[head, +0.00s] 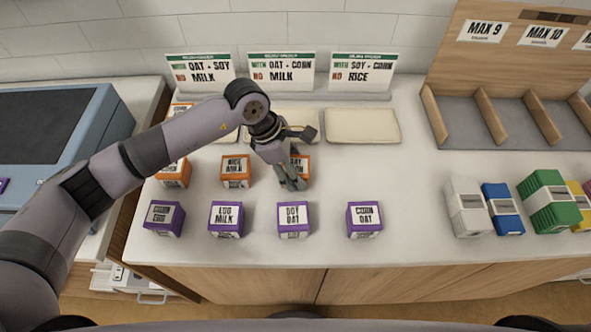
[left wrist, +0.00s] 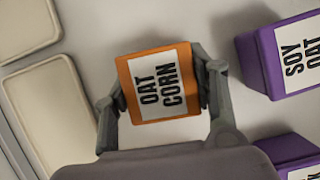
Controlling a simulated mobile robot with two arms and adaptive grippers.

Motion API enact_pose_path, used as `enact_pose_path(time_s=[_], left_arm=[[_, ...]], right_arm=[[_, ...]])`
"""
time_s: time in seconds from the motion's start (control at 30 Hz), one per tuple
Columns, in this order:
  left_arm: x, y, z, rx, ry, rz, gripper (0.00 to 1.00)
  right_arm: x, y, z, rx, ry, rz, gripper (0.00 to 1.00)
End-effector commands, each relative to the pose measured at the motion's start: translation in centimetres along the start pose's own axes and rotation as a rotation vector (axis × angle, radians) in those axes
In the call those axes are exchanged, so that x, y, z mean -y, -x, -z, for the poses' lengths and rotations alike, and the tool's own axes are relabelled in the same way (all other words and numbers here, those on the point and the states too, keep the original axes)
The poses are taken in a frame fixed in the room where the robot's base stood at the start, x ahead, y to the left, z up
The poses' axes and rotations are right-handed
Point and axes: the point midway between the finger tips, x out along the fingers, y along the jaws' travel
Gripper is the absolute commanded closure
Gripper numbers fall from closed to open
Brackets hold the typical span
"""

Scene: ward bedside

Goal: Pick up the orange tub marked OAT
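An orange tub (left wrist: 160,84) labelled OAT CORN is between the fingers of my left gripper (left wrist: 162,90) in the left wrist view. The fingers lie close against its two opposite sides, with no clear gap. In the head view my left gripper (head: 291,178) is over the right-hand orange tub (head: 305,170), partly hiding it and its label. This tub appears still at counter level. Other orange tubs stand to its left, one labelled RICE MILK (head: 236,171) and one at the far left (head: 173,175) partly behind my arm. My right gripper is not in view.
A row of purple tubs (head: 293,220) stands in front of the orange ones. Pale trays (head: 362,126) lie at the back below sign cards (head: 363,71). A divided wooden rack (head: 480,95) and coloured boxes (head: 549,202) are at the right. The counter's centre right is clear.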

Motion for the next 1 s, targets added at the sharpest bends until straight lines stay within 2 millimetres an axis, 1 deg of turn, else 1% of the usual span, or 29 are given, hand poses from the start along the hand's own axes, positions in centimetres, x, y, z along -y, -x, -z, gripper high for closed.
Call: enact_pose_path(time_s=[0.03,0.07,0.43,0.77,0.87,1.0], left_arm=[[0.0,0.0,0.0,0.000,0.000,0.000,0.55],[0.0,0.0,0.0,0.000,0.000,-0.001,0.57],[0.0,0.0,0.0,0.000,0.000,-0.001,0.81],[-0.1,0.3,-0.1,0.001,0.000,-0.002,0.82],[-0.1,0.9,-0.4,0.002,-0.002,-0.003,0.82],[-0.1,2.7,-1.1,0.002,-0.004,-0.006,0.82]], right_arm=[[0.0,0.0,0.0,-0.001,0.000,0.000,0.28],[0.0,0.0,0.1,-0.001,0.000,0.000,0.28],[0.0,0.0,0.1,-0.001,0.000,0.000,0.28],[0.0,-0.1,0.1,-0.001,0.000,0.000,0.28],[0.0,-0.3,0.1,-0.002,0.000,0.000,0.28],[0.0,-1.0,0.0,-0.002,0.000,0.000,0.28]])
